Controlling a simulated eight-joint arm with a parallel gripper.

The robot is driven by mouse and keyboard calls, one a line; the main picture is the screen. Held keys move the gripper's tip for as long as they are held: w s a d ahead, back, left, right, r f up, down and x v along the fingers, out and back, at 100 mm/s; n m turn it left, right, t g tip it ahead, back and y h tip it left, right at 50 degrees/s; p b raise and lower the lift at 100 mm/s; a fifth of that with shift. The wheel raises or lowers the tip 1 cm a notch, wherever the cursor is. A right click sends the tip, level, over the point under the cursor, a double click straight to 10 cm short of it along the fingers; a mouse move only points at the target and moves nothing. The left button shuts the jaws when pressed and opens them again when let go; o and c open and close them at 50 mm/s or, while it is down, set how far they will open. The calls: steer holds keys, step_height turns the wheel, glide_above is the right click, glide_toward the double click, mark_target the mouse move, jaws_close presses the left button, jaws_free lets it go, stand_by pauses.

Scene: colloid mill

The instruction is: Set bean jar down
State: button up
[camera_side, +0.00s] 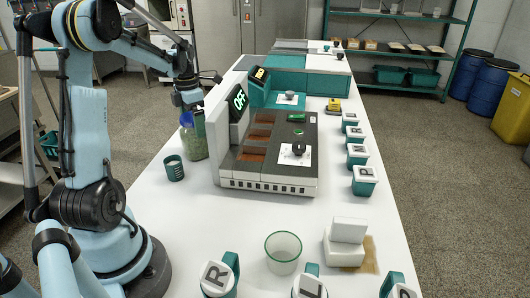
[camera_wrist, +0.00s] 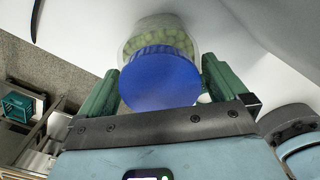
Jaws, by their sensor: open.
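The bean jar (camera_side: 193,143) is clear with green contents and a blue lid. In the side view it stands upright on the white table, left of the grey and teal machine. In the wrist view its blue lid (camera_wrist: 158,80) and the green beans (camera_wrist: 157,37) show between my gripper's two green fingers. My gripper (camera_wrist: 157,92) is open, with a finger on either side of the lid. In the side view my gripper (camera_side: 190,112) is at the top of the jar, partly hidden by my arm.
A dark green cup (camera_side: 174,168) stands just in front of the jar. The machine (camera_side: 268,170) with an OFF display is close on the right. A clear cup (camera_side: 283,252), white blocks (camera_side: 346,240) and several lidded containers stand nearer. The table's left edge runs close by.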

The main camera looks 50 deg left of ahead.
step_height(320, 180, up, 12)
steer(key=shift+r, duration=0.15)
stand_by(0.4)
steer(key=w+d+m, duration=0.1)
steer(key=d+m, duration=0.1)
steer(key=d, duration=0.1)
steer(key=w+d+r+m, duration=0.1)
steer(key=d+m, duration=0.2)
steer(key=d, duration=0.1)
steer(key=w+d+m+t, duration=0.1)
steer(key=d+m, duration=0.2)
steer(key=shift+w+d+r, duration=0.15)
steer(key=shift+w+d, duration=0.2)
steer(key=shift+d, duration=0.05)
steer(key=s+d+f+m+t, duration=0.2)
steer(key=d+f+m+t, duration=0.1)
steer(key=d+m, duration=0.7)
steer(key=s+d+f+m+t, duration=0.1)
steer(key=d+f+m+t, duration=0.2)
steer(key=d+m, duration=0.8)
steer(key=shift+s+f+m, duration=0.4)
steer(key=shift+f+m, duration=0.7)
steer(key=shift+m, duration=2.4)
